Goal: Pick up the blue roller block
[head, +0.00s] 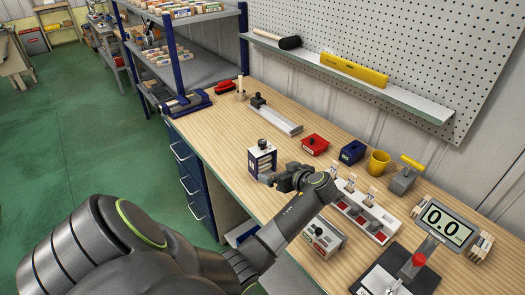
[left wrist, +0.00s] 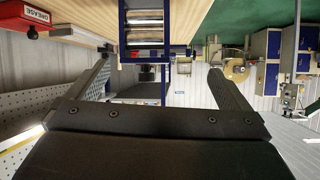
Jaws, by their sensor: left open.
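The blue roller block (head: 262,158) stands upright on the wooden bench in the head view, with blue sides, pale rollers and a dark knob on top. In the left wrist view the blue roller block (left wrist: 147,30) shows at the top centre, ahead of the fingers and within the gap's width, its far end cut off by the frame. My left gripper (head: 268,180) is just in front of the block in the head view. In the left wrist view the left gripper (left wrist: 160,62) is open, with nothing between its fingers. Whether a finger touches the block cannot be told.
A red block (head: 315,144) and a dark blue block (head: 352,152) stand to the right, then a yellow cup (head: 378,162). A grey rail (head: 277,118) lies behind. A white-and-red fixture (head: 365,215) and a display (head: 447,226) sit nearer right. Bare bench lies left of the roller block.

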